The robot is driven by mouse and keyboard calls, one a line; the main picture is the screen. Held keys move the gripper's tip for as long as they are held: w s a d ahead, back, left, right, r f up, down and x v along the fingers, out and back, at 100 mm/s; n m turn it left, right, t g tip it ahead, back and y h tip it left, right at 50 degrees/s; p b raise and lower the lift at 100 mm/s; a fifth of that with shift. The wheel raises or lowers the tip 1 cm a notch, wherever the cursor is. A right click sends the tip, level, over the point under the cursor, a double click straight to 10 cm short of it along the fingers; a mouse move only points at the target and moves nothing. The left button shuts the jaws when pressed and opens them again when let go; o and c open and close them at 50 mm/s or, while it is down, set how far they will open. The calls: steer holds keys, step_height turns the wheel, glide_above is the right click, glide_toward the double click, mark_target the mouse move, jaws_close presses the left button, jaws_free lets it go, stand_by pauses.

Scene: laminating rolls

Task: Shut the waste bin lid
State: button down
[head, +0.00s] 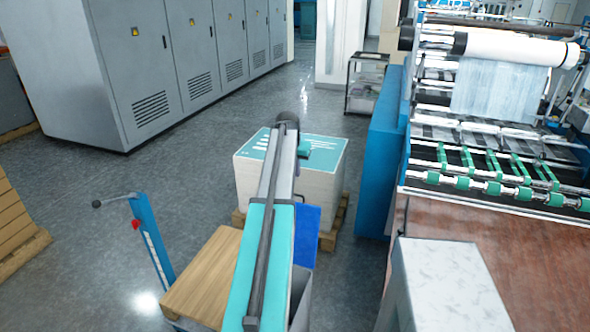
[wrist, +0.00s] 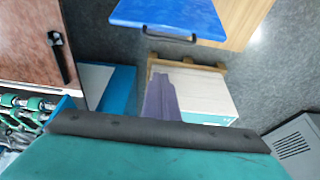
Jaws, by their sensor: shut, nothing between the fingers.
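The waste bin (head: 301,298) is a grey box, mostly hidden behind my arm in the head view. Its blue lid (head: 307,232) appears raised at the bin's far side, partly covered by my arm. In the wrist view the lid (wrist: 165,14) is a blue panel at the top, with a dark bar handle (wrist: 170,37) along its near edge. My gripper (wrist: 160,82) shows as a narrow purple-grey shape in the wrist view, shut and empty. It is apart from the lid and handle in the picture. In the head view its fingertips are hidden by my arm.
A pallet stack of white sheets with a teal top (head: 325,152) stands beyond the bin. A wooden board top (head: 205,275) and a blue pole (head: 152,240) are at left. The laminating machine (head: 490,175) is at right. Open floor lies at left.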

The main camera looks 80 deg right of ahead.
step_height(320, 180, down, 7)
steer(key=a+p, duration=0.1)
steer(key=p, duration=0.3)
steer(key=shift+w+a+f, duration=0.15)
stand_by(0.5)
stand_by(0.5)
steer(key=shift+a, duration=0.1)
